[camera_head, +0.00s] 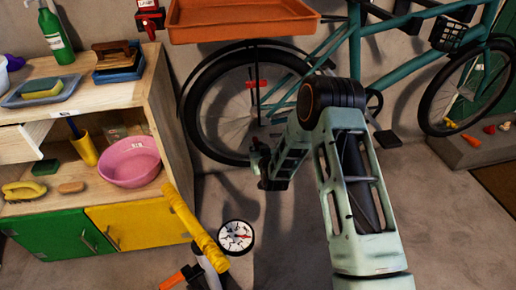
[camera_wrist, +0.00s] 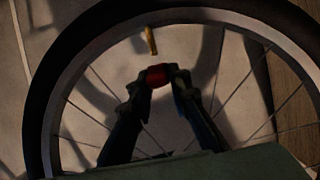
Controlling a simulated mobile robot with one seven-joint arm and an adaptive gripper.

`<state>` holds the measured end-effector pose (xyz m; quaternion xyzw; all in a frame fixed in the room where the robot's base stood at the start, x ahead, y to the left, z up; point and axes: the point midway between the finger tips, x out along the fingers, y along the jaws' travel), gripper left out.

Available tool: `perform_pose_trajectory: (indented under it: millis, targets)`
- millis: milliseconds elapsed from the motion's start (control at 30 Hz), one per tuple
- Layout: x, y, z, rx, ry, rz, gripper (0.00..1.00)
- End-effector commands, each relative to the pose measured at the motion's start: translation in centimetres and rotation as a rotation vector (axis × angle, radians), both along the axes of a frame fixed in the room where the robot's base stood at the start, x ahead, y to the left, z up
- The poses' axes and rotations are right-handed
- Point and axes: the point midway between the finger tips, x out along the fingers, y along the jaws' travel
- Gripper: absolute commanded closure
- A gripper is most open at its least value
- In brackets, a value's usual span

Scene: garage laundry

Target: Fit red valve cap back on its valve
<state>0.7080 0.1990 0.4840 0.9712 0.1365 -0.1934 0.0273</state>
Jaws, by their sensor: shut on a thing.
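In the wrist view, my gripper (camera_wrist: 158,78) is shut on a small red valve cap (camera_wrist: 156,74), held between its two dark fingertips. A thin brass-coloured valve (camera_wrist: 151,40) points down from the inner side of the wheel rim (camera_wrist: 160,16). Its lower end is just above the cap in the picture, with a small gap showing; depth is hard to judge. In the head view, my gripper (camera_head: 260,162) is beside the lower part of the teal bicycle's left wheel (camera_head: 188,112). The cap and valve cannot be made out there.
Spokes (camera_wrist: 105,88) surround my fingers in the wrist view. A wooden shelf unit (camera_head: 165,95) stands left, with a pink bowl (camera_head: 130,163). A yellow-handled pump with a gauge (camera_head: 236,236) stands in front. An orange tray (camera_head: 240,30) is above the wheel. Small coloured pieces (camera_head: 472,141) lie on a right ledge.

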Motion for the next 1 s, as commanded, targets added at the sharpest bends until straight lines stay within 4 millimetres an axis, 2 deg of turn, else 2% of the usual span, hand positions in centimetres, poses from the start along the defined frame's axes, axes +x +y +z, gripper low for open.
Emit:
perform_pose_trajectory:
  millis: [467, 1000]
  targets:
    - [0.0, 0.0, -0.3, 0.0, 0.0, 0.0, 0.93]
    - [0.0, 0.0, -1.9, 0.0, 0.0, 0.0, 0.93]
